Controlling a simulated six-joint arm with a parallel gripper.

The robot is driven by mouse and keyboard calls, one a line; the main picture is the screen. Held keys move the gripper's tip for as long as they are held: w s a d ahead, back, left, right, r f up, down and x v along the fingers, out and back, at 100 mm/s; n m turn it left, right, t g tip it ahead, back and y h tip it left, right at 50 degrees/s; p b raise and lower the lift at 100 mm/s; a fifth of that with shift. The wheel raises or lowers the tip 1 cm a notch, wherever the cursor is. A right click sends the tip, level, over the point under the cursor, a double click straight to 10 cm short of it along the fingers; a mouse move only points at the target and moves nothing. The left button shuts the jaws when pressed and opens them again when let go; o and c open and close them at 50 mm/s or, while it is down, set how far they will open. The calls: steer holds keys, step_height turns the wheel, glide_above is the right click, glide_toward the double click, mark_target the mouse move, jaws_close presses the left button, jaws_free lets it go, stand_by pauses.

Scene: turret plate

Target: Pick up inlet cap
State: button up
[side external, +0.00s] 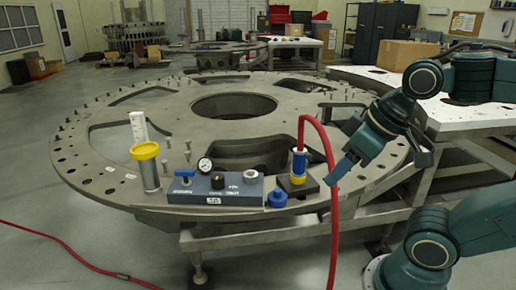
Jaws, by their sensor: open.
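A small blue cap (277,199), which looks like the inlet cap, sits on the rim of the large round grey turret plate (100,150). It is just right of the blue-grey manifold box (228,194). The box carries a blue valve handle, a gauge, a black knob and a pale round fitting (251,175) on top. My gripper (332,179) is open and empty, up and to the right of the cap, with the red hose between them in the picture. Its blue finger part points down and left. The gap between the fingers does not show clearly.
A red hose (333,220) arches from a blue and yellow connector (298,165) on a dark block (297,186) and hangs over the plate's front edge. A yellow-topped cylinder (147,170) stands left of the box. Bolts stand around the plate's rim.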

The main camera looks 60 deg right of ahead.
steer(key=g, duration=0.6)
glide_above(278, 190)
step_height(278, 190, down, 8)
steer(key=f, duration=0.1)
steer(key=shift+r, duration=0.25)
steer(key=shift+a+f, duration=0.1)
steer(key=shift+f, duration=4.15)
